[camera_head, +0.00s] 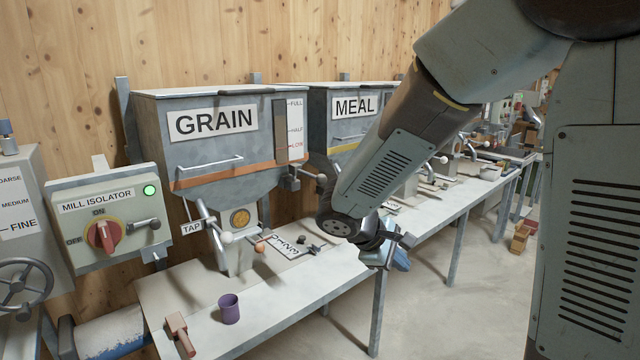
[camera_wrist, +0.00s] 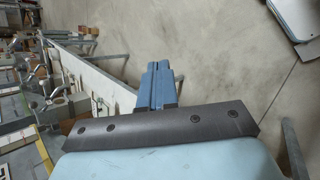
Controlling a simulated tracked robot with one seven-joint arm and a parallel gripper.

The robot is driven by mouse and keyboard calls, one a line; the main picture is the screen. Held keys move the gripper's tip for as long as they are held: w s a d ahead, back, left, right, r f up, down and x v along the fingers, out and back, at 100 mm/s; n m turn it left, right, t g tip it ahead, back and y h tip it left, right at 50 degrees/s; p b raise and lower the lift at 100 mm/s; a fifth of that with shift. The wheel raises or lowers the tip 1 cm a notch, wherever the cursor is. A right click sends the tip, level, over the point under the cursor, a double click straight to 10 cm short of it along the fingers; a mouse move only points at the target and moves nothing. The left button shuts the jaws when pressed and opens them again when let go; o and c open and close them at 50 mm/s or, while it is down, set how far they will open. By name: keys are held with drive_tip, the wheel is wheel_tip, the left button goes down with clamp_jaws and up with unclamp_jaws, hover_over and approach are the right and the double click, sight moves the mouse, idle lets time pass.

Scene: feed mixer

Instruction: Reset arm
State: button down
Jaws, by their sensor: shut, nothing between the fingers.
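My arm reaches down from the upper right in the head view, with its wrist in front of the workbench. My gripper (camera_head: 392,256) hangs at the bench's front edge, partly hidden by the wrist. In the wrist view my gripper (camera_wrist: 157,68) shows as two blue fingers lying close together, shut with nothing between them. The fingers point out over the concrete floor beside the bench, apart from any object.
The workbench (camera_head: 286,307) carries a purple cup (camera_head: 229,309) and a wooden-handled tool (camera_head: 180,334). The grain hopper (camera_head: 225,150) and meal hopper (camera_head: 350,128) stand behind. A mill isolator box (camera_head: 112,216) is at left, its green lamp lit.

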drive_tip(key=s+d+r+m+t+y, duration=0.1)
drive_tip(key=s+d+r+m+y, duration=0.2)
drive_tip(key=s+r, duration=0.4)
drive_tip(key=s+d+r+m+t+y, duration=0.1)
drive_tip(key=s+d+r+m+y, duration=0.2)
drive_tip(key=s+r+m+y, duration=0.2)
drive_tip(key=s+r+m, duration=0.2)
drive_tip(key=s+m, duration=0.1)
drive_tip(key=s, duration=0.1)
drive_tip(key=shift+d+t, duration=0.25)
drive_tip(key=shift+t, duration=0.05)
